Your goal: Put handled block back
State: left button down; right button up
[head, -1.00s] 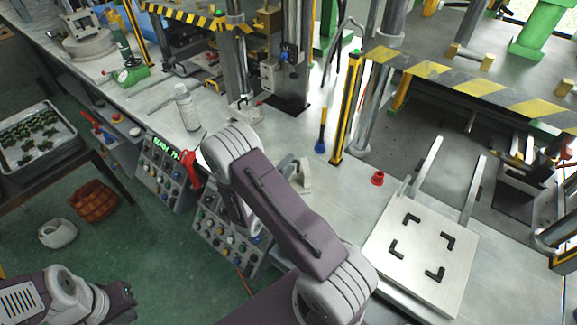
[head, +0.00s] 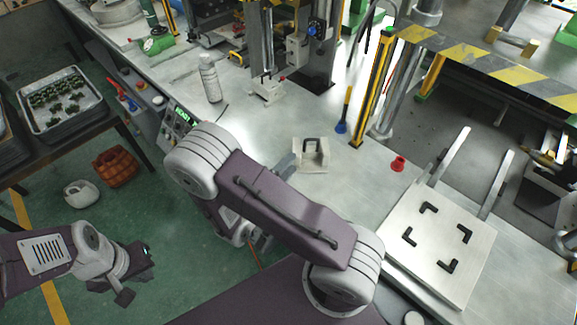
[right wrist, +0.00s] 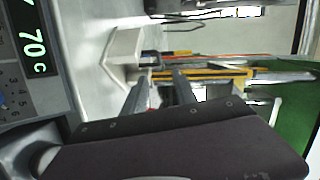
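The handled block (head: 311,160) is pale, with a dark arched handle on top. It stands upright on the grey bench, beyond my right arm in the head view. It also shows in the right wrist view (right wrist: 124,46), with its handle beyond my fingertips. My right gripper (right wrist: 160,85) has its two fingers apart, with nothing between them, short of the handle. In the head view it is mostly hidden behind my arm. A pale plate (head: 440,240) with black corner marks lies bare at the right. My left gripper (head: 132,280) is over the floor; its finger gap is unclear.
A red funnel-like piece (head: 398,163) and a blue-tipped tool (head: 343,118) stand near the block. A yellow-black post (head: 376,90) rises behind them. A white bottle (head: 210,78) stands further left. The bench between block and plate is mostly clear.

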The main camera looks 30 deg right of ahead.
jog(key=s+d+f+m+g+y, duration=0.1)
jog(key=s+m+g+y, duration=0.1)
jog(key=s+m+g, duration=0.6)
jog(key=s+d+f+m+g+y, duration=0.15)
jog(key=s+m, duration=0.35)
jog(key=m, duration=0.7)
jog(key=s+a+m+y, duration=0.2)
jog(key=a+m+y, duration=0.55)
jog(key=m, duration=0.65)
jog(key=w+a+r+m+t+y, duration=0.2)
jog(key=w+m, duration=0.3)
jog(key=m, duration=0.4)
jog(key=shift+w+a+m+t+y, duration=0.35)
jog(key=shift+a+t+y, duration=0.2)
jog(key=shift+y, duration=0.25)
jog(key=shift+s, duration=0.15)
